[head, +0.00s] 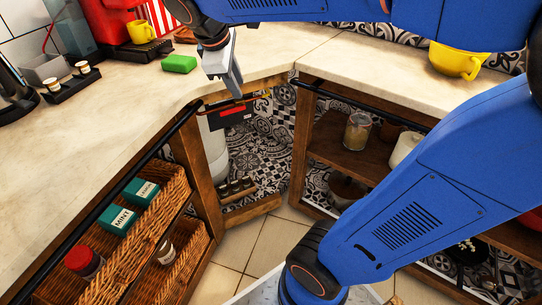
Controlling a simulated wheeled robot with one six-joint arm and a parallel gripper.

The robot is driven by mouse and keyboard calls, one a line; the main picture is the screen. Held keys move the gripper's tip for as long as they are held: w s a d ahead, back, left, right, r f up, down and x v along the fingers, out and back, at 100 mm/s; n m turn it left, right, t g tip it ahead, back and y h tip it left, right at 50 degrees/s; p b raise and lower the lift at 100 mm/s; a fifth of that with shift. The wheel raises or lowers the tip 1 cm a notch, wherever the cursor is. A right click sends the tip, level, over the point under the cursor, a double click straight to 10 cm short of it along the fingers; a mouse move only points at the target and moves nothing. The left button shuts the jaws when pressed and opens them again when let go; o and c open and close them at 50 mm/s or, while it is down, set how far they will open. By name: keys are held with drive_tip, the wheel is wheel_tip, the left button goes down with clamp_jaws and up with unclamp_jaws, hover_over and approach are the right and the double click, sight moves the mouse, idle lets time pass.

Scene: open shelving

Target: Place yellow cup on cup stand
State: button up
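A small yellow cup (140,31) sits on the dark slatted stand (146,50) at the front of a red machine, at the upper left. A larger, rounded yellow cup or bowl (455,62) with a handle stands on the right counter, its top hidden behind my blue arm. My gripper (236,84) points down near the inner corner of the counter, right of the small cup and well apart from both yellow things. I see its grey fingers nearly side-on, with nothing visible held; their opening cannot be told.
A green sponge (179,64) lies left of my gripper. A black holder (71,84) with two small pale items stands at the left. Wicker baskets (126,245) hold boxes and jars below. A glass jar (357,131) stands on the right shelf. The left counter's front is clear.

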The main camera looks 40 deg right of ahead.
drive_tip(key=s+f+m+t+y, duration=0.1)
drive_tip(key=s+f+m+y, duration=0.1)
drive_tip(key=s+f+m, duration=0.3)
drive_tip(key=s+a+f+m+y, duration=0.1)
drive_tip(key=s+f+m, duration=0.4)
drive_tip(key=s, duration=0.7)
drive_tip(key=shift+s+a+f+t+y, duration=0.2)
drive_tip(key=shift+f+t+y, duration=0.2)
drive_tip(key=shift+f+y, duration=0.4)
